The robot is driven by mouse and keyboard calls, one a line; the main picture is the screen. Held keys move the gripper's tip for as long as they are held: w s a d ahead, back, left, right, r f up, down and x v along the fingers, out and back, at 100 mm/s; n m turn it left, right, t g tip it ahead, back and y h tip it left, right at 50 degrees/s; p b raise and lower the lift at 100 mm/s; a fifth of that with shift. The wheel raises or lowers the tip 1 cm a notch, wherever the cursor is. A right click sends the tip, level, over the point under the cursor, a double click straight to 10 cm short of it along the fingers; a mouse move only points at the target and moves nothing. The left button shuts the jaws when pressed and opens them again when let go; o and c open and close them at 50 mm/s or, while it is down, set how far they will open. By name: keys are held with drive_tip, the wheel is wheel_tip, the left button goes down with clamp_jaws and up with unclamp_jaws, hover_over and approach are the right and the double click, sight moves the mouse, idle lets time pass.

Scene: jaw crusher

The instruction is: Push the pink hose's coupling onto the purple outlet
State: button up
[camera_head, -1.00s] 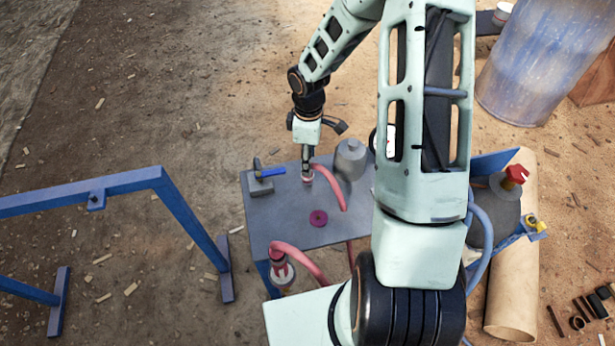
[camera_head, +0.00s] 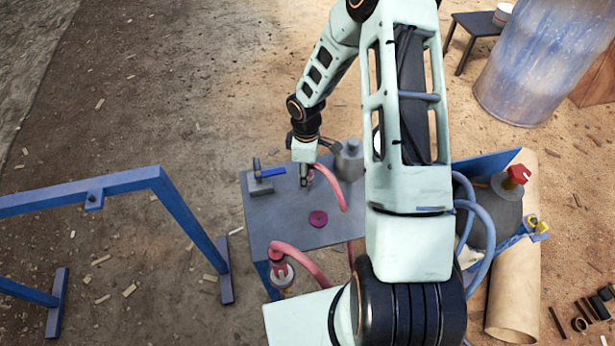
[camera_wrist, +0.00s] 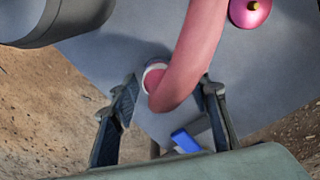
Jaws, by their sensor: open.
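The pink hose (camera_head: 333,188) arches over the grey table; its near-gripper end also shows in the wrist view (camera_wrist: 195,50). The coupling, with a pale ring (camera_wrist: 153,70), sits at that end, low over or on the table top; I cannot tell which. My gripper (camera_head: 306,177) points down there. In the wrist view its fingers (camera_wrist: 170,84) are apart, one on each side of the hose end, with no clear grip.
A grey cylinder (camera_head: 349,160) stands right of my gripper. A grey block with a blue-handled tool (camera_head: 271,173) lies at the left table edge. Another pink hose length (camera_head: 302,258) bends at the table's front. A blue frame (camera_head: 130,181) stands left. The table's middle left is clear.

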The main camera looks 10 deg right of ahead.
idle(0.3)
drive_tip(key=c, duration=1.2)
drive_tip(key=shift+o, duration=0.2)
drive_tip(key=shift+r, duration=0.5)
wheel_tip(320, 180, up, 2)
drive_tip(key=shift+a+r, duration=0.1)
drive_tip(key=shift+r, duration=0.15)
drive_tip(key=s+a+r+p, duration=0.1)
drive_tip(key=s+a+r, duration=0.7)
drive_tip(key=s, duration=0.3)
drive_tip(key=shift+a+r, duration=0.2)
drive_tip(key=shift+r, duration=0.5)
